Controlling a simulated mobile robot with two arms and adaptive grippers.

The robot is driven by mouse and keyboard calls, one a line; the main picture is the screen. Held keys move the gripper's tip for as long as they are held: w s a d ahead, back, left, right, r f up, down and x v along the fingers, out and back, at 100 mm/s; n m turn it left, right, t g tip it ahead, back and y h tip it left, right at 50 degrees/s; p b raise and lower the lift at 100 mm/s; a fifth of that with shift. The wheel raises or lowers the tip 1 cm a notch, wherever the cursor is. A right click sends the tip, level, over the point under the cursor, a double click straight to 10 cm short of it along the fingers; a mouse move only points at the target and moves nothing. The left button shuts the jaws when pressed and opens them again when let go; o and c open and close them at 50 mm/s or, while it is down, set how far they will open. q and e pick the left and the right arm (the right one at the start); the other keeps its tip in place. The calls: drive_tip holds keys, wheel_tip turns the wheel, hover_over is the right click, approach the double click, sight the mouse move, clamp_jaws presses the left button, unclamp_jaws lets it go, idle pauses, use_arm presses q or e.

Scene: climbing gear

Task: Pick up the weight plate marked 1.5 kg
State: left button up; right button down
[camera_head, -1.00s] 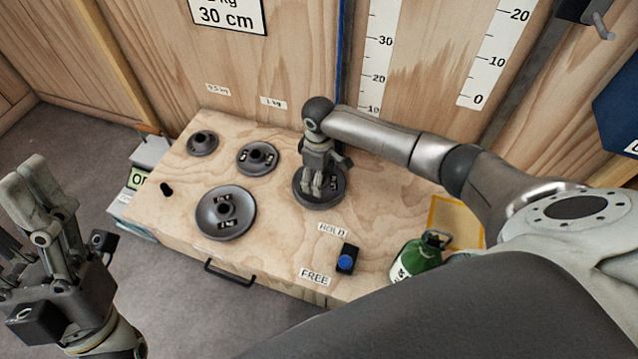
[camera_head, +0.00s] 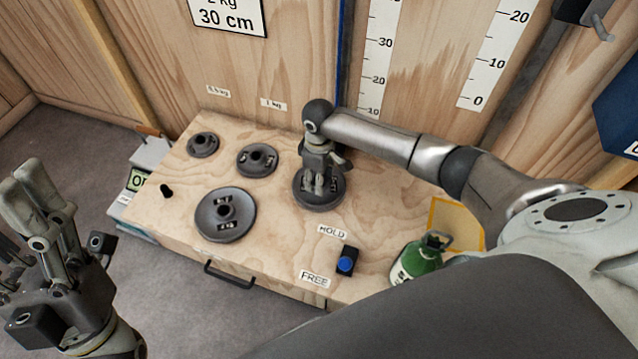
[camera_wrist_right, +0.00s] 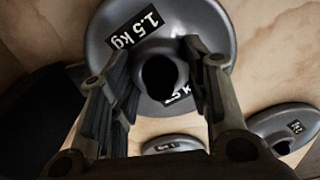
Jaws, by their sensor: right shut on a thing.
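The dark grey weight plate marked 1.5 kg (camera_wrist_right: 213,35) shows in the right wrist view, with a raised hub and a dark round hole. In the head view the same plate (camera_head: 306,196) lies on the wooden box top, partly hidden by my right gripper (camera_head: 318,186). My right gripper points down, its fingers shut on the plate's hub; it also shows in the right wrist view (camera_wrist_right: 160,82). I see no gap between plate and box top. My left gripper (camera_head: 32,200) is at the left edge, away from the box; its jaw opening is unclear.
A larger plate (camera_head: 209,228) and two smaller plates (camera_head: 203,138) (camera_head: 272,158) lie to the left on the wooden box top (camera_head: 283,240). A blue-knobbed switch (camera_head: 346,262) sits between HOLD and FREE labels. The wooden wall is close behind.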

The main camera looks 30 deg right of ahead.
drive_tip(key=shift+w+r, duration=0.15)
drive_tip(key=shift+r, duration=0.05)
